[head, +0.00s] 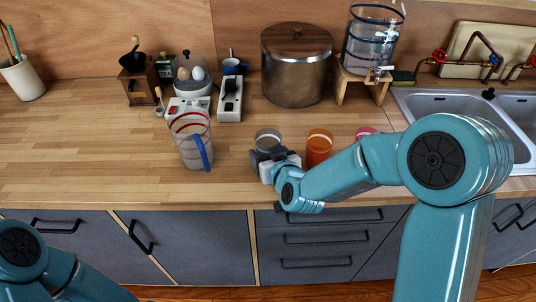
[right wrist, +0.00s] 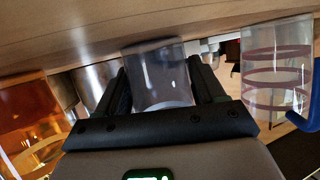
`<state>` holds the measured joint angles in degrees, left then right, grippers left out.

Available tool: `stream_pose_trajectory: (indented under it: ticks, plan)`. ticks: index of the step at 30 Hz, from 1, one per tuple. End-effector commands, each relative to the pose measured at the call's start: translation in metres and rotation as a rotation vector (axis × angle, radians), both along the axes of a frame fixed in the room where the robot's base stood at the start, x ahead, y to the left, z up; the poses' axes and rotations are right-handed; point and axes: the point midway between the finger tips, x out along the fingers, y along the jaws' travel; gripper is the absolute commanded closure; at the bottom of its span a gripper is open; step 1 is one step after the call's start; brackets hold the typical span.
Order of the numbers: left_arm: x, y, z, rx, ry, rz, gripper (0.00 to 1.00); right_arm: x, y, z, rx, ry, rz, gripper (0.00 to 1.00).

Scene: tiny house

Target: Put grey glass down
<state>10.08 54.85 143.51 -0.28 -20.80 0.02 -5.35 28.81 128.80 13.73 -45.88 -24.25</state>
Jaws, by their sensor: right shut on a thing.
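The grey glass (head: 268,137) is a clear greyish tumbler at the front of the wooden counter in the head view. My right gripper (head: 268,156) is shut on it from the front. In the right wrist view the grey glass (right wrist: 158,75) sits between the two dark fingers of my right gripper (right wrist: 165,88). The gripper hides its lower part in the head view, so I cannot tell whether its base touches the counter. My left gripper is not in view; only part of my left arm shows at the lower left.
An orange glass (head: 319,147) stands close right of the grey glass, with a pink one (head: 366,133) beyond. A clear pitcher with a blue handle (head: 191,142) stands to the left. A big pot (head: 297,70) is behind. The counter (head: 90,150) is clear at left.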

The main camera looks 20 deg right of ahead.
Motion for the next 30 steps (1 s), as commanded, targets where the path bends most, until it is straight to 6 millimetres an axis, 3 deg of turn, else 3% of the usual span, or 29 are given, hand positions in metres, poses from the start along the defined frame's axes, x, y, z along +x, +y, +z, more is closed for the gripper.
stream_pose_trajectory:
  ticks: [9,10,12,24,30]
  plan:
    - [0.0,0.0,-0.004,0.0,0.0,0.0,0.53,0.0,0.0,-0.003,0.0,-0.003,0.0,0.7]
    - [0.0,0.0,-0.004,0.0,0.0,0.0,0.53,0.0,0.0,-0.003,0.0,-0.002,0.0,0.28]
    - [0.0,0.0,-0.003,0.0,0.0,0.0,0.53,0.0,0.0,-0.002,0.0,-0.002,0.0,0.06]
    - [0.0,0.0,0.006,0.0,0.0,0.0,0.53,0.0,0.0,-0.001,-0.001,0.0,0.0,0.06]
    - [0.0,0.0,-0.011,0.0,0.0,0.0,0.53,-0.041,0.003,0.01,0.0,-0.006,0.003,0.06]
